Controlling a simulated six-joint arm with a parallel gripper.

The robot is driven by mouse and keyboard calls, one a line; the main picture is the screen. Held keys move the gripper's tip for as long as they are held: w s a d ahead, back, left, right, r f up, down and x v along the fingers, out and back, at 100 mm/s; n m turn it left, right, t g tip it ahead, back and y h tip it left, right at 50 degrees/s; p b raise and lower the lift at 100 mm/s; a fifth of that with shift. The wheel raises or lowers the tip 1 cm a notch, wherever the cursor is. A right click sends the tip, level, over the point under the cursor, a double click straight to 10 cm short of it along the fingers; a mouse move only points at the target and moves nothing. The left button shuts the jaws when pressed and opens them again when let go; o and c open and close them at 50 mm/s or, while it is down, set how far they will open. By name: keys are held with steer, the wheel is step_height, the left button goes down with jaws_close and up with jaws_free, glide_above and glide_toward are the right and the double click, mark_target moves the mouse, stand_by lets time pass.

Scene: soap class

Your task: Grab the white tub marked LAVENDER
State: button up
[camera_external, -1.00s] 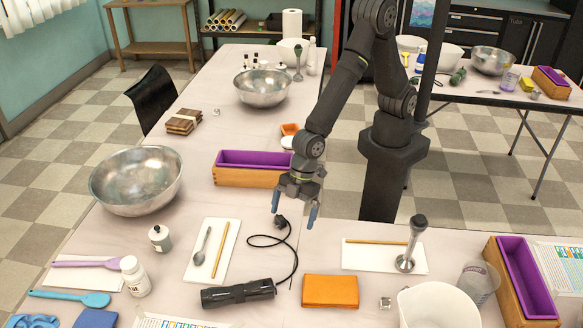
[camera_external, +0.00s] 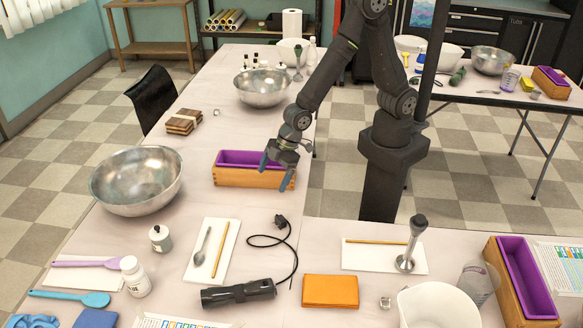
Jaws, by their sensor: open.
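A white tub with a white lid (camera_external: 136,276) stands upright at the lower left of the table; its label is too small to read. My gripper (camera_external: 275,172) is open and empty, in front of the right part of the purple-lined wooden mold (camera_external: 232,177), well to the right of and behind the tub. Nothing is between its fingers.
A large metal bowl (camera_external: 137,180) stands behind the tub. A purple spatula (camera_external: 85,264) and blue spatula (camera_external: 70,298) lie left of it. A white tray (camera_external: 205,262) with spoon and stick and a black stick blender body (camera_external: 238,294) lie to its right.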

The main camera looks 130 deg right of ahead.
steer(key=s+d+m, duration=0.1)
steer(key=s+d, duration=0.3)
steer(key=s+d+m+h, duration=0.1)
steer(key=s+d, duration=0.3)
steer(key=d, duration=0.1)
steer(key=s+d+m+h, duration=0.1)
steer(key=s+d+m, duration=0.1)
steer(key=s+d, duration=0.2)
steer(key=shift+d+r, duration=0.1)
steer(key=shift+d, duration=0.15)
steer(key=s+d+m, duration=0.1)
steer(key=s, duration=0.2)
steer(key=s+d+m, duration=0.1)
steer(key=s, duration=0.3)
steer(key=s+f+m+h, duration=0.1)
steer(key=s, duration=0.2)
steer(key=shift+s+d, duration=0.4)
steer(key=shift+x, duration=3.7)
steer(key=c, duration=1.1)
